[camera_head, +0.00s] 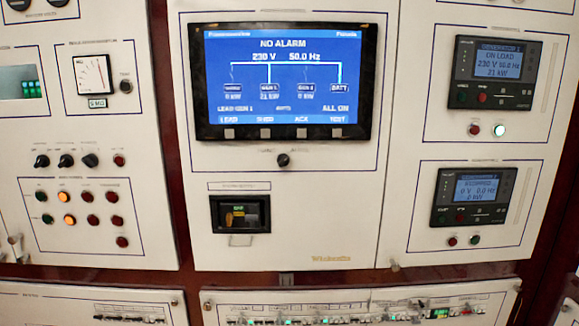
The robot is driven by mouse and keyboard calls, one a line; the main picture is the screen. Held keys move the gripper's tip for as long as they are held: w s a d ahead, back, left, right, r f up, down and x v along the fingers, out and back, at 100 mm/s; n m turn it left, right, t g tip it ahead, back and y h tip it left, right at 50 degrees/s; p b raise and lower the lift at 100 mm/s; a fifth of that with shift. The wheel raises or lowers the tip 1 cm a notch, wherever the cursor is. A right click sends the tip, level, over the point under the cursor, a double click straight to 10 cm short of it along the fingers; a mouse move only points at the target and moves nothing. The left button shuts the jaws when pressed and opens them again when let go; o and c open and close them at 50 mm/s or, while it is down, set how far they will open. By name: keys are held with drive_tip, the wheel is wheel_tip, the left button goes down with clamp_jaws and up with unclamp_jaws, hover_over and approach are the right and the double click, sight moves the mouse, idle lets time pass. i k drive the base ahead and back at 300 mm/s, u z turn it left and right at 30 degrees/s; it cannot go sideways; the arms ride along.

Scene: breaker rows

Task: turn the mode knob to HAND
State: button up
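I cannot read which knob is the mode knob. A single black knob (283,160) sits below the large blue screen on the middle panel. Two black knobs (41,161) (65,161) and a third black knob (90,160) stand in a row on the left panel, with a red button or lamp (119,160) to their right. The labels around these knobs are too small to read, so HAND cannot be found on any of them. My gripper is not in view.
The large screen (284,80) reads NO ALARM. Two small controllers (507,72) (478,196) are on the right panel. A recessed black device (240,214) is below the screen. Breaker rows (360,313) run along the bottom. Nothing stands in front of the panels.

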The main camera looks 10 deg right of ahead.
sight(283, 160)
drive_tip(key=z, duration=0.3)
drive_tip(key=k, duration=1.3)
drive_tip(key=u, duration=1.2)
drive_tip(key=i, duration=1)
